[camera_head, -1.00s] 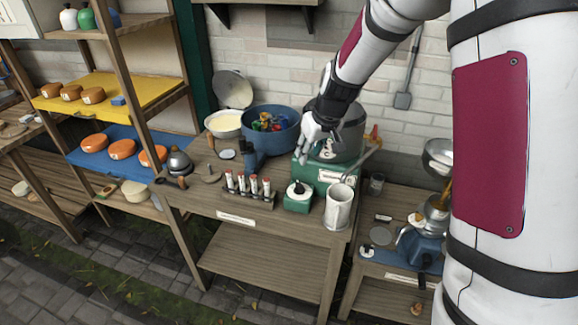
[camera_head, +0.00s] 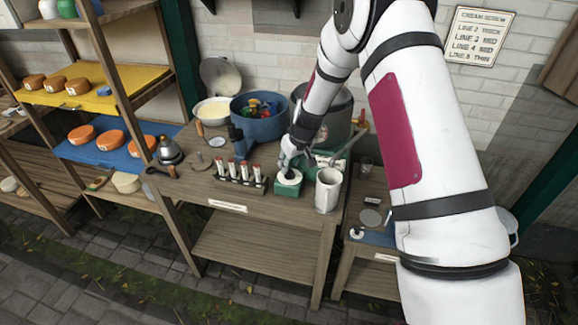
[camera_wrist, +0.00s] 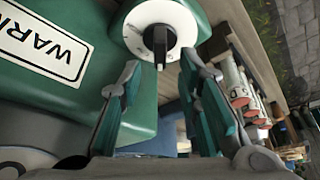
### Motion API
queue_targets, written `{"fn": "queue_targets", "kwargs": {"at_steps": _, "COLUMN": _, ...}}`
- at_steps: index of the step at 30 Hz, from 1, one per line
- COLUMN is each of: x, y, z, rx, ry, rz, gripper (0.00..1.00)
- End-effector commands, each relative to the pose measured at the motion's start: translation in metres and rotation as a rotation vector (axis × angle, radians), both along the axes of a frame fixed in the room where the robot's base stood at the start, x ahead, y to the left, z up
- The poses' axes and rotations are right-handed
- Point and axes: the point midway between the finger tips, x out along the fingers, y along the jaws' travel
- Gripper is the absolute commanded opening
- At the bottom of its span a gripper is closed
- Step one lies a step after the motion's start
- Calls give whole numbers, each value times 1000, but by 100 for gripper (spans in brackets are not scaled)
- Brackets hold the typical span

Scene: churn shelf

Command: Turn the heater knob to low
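The heater knob is a black pointer (camera_wrist: 160,42) on a round white dial with marks, set on a small green box (camera_head: 288,188) at the front of the bench. In the wrist view the bar of the pointer runs up and down in the picture; the dial marks are too small to read. My gripper (camera_wrist: 161,66) is open, its two teal-padded fingers apart on either side of the knob's near edge, with nothing between them. In the head view my gripper (camera_head: 288,160) is just above and behind the knob box. The green heater body (camera_wrist: 60,100) bears a partly cut-off "WARM" label.
A white cup (camera_head: 328,192) stands close right of the knob box. A rack of red-and-white tubes (camera_head: 240,180) stands close left. A blue tub (camera_head: 258,120) and a large grey pot (camera_head: 338,120) stand behind. Cheese shelves are at left.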

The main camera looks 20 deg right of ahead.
Motion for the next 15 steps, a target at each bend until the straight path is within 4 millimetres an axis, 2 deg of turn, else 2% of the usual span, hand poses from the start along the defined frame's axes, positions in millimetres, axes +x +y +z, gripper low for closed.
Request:
{"fn": "queue_targets", "kwargs": {"at_steps": 6, "x": 8, "y": 3, "z": -20, "rx": 0, "ry": 1, "rz": 1, "gripper": 31}}
{"fn": "queue_targets", "kwargs": {"at_steps": 15, "x": 10, "y": 3, "z": -24, "rx": 0, "ry": 0, "rz": 1, "gripper": 31}}
